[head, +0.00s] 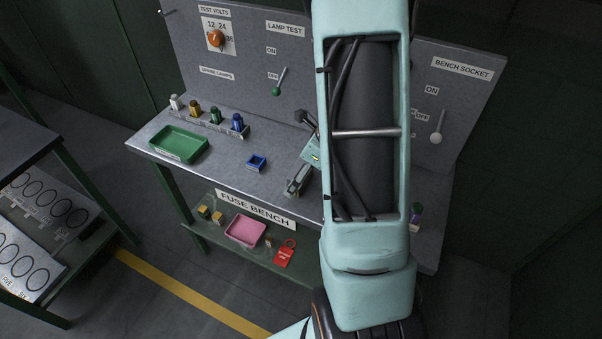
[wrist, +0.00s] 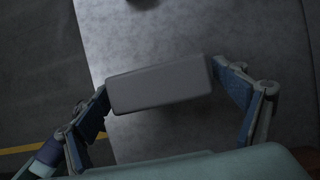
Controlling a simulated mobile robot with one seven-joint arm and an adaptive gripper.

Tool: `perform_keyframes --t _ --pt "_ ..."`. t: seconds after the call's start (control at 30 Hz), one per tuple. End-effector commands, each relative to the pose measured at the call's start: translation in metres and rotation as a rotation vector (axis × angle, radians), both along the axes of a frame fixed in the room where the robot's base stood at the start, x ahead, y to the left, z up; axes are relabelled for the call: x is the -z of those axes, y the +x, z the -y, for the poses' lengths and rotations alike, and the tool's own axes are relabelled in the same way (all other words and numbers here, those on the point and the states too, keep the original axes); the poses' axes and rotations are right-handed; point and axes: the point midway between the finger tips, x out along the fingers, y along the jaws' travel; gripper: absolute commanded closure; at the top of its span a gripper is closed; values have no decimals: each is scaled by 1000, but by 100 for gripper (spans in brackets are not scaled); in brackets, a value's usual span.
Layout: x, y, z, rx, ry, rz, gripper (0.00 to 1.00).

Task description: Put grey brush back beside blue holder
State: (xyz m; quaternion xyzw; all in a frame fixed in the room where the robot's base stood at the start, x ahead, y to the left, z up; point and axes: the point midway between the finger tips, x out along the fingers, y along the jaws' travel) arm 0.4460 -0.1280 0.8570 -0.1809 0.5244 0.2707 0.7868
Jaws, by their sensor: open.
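A small blue holder (head: 256,162) sits on the grey bench top in the head view, left of my gripper. In the wrist view a plain grey block (wrist: 158,89), which looks like the grey brush, lies between the fingers of my open gripper (wrist: 165,85). Its left end is at or very near the left finger, and its right end is close to the right finger. I cannot tell if it touches the bench.
A green tray (head: 178,145) and a row of coloured fuses (head: 214,116) stand at the bench's left. A panel with a green-knobbed lever (head: 279,82) rises behind. A lower shelf carries a pink tray (head: 246,230) and red tag (head: 285,253). Bench around the blue holder is clear.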

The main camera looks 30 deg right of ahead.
Motion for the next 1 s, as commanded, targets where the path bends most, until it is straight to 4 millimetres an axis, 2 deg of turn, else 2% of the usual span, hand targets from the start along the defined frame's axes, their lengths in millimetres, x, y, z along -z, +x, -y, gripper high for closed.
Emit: perform_keyframes --t 0.17,0.27,0.5,0.7,0.83,1.0 --pt "-7 0 1 0 0 1 11" --pt "-22 -4 5 0 -2 4 11" --pt "-72 -20 17 1 -1 5 11" --pt "-102 -31 25 0 -1 4 11" --pt "-112 -35 28 1 -1 2 11" --pt "-114 -37 29 0 0 0 11"
